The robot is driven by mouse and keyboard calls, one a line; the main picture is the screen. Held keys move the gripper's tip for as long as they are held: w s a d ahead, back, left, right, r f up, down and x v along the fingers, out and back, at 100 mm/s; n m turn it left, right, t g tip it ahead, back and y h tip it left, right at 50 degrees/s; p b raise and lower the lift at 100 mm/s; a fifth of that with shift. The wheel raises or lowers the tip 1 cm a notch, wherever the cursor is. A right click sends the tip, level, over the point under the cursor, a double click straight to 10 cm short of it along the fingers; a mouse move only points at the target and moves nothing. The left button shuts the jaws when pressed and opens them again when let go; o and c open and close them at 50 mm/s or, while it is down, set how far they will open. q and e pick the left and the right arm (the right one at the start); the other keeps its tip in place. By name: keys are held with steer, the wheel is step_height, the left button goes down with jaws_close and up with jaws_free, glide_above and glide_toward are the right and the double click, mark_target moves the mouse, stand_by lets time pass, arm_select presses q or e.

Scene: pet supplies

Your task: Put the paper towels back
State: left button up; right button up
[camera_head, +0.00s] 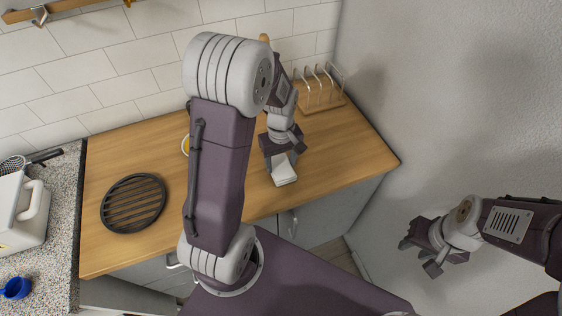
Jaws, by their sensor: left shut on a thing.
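My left gripper (283,154) is over the wooden counter, shut on a small white, block-shaped thing, which looks like the paper towels (285,174). The gripper hides its far part. I cannot tell whether it touches the counter or is held just above it. My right gripper (420,257) is at the right, open and empty, in front of the grey wall and away from the counter.
A wooden rack with metal loops (321,97) stands at the counter's back right corner. A black round grate (133,203) lies on the wooden counter (345,160) at left.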

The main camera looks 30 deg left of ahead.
mark_target(281, 166)
arm_select(q)
steer(key=o, duration=1.2)
step_height(281, 166, up, 12)
steer(key=p, duration=0.2)
steer(key=s+d+f+m, duration=0.1)
steer(key=s+f+m, duration=0.1)
steer(key=s+m, duration=0.1)
steer(key=s+d+f+m, duration=0.2)
steer(key=s+f+m, duration=0.1)
steer(key=s+d+f+m+t, duration=0.1)
steer(key=s+d+f+m, duration=0.1)
steer(key=s+f+m, duration=0.1)
steer(key=shift+d+m, duration=0.15)
steer(key=shift+m, duration=0.25)
steer(key=shift+w, duration=0.15)
